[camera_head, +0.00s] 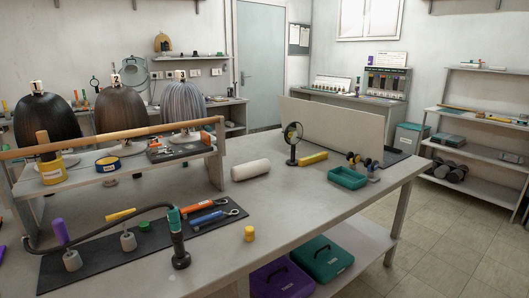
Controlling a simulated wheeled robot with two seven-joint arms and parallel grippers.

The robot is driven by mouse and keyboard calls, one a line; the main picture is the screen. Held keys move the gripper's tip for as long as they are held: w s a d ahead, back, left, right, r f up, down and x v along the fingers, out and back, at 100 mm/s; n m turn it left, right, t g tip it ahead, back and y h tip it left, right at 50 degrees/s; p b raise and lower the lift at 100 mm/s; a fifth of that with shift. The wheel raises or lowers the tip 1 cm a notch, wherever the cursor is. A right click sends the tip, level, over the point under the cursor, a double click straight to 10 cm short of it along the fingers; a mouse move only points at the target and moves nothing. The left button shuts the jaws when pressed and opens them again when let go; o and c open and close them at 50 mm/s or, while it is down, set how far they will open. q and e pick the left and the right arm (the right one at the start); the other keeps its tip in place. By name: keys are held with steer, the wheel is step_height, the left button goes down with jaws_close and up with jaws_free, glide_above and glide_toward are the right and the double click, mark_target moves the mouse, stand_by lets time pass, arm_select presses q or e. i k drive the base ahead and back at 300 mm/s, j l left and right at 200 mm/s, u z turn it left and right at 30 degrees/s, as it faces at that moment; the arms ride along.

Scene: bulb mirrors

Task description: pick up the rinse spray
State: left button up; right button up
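A dark upright handpiece with a teal-green top (178,240) stands near the front edge of the workbench. A black hose (95,226) curves from its upper part to the left across a dark mat (115,257). This looks like the rinse spray, though I see no label that confirms it. Nothing is holding it. Neither of my grippers shows in the head view.
The workbench (290,200) has free room right of the spray, with a small yellow piece (249,233) there. Orange (198,207) and blue (207,218) tools lie behind it. A wooden rail (110,136) crosses the bench at left. A white roll (251,170) lies farther back.

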mark_target(182, 259)
steer(key=i+u, duration=0.8)
steer(key=i+l+u, duration=0.25)
steer(key=u, duration=0.15)
